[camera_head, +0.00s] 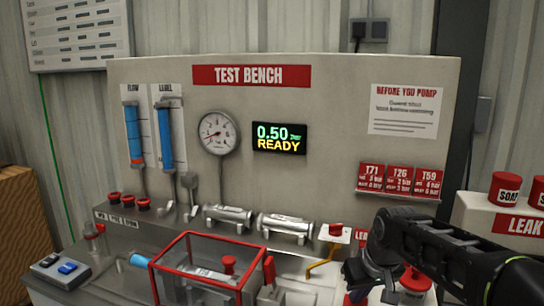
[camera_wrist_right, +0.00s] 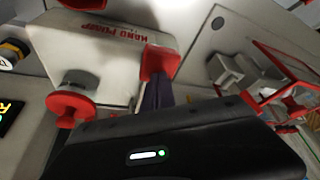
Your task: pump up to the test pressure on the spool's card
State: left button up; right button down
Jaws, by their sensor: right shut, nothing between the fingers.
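The display (camera_head: 279,138) on the test bench reads 0.50, with READY below. The round gauge (camera_head: 217,133) is left of it. Three red cards, T71 (camera_head: 371,178), T26 (camera_head: 400,181) and T59 (camera_head: 428,182), stand on a ledge; their small print is hard to read. Two metal spools (camera_head: 228,214) (camera_head: 285,227) lie on the bench. My right gripper (camera_head: 372,284) points down at the bench's front right, shut and empty. In the right wrist view its dark fingers (camera_wrist_right: 157,92) are at a red block (camera_wrist_right: 160,62) beside the HAND PUMP label (camera_wrist_right: 117,30); contact is unclear. My left gripper is out of view.
A red-framed clear box (camera_head: 205,268) stands at the front middle. A yellow lever (camera_head: 323,268) is between it and my right arm. A red handwheel (camera_wrist_right: 72,103) is near the pump. A white LEAK box (camera_head: 490,215) with red jars stands at the right.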

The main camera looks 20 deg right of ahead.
jog(key=shift+f, duration=0.5)
jog(key=shift+r+p, duration=2.2)
jog(key=shift+r, duration=0.95)
jog(key=shift+f, duration=0.2)
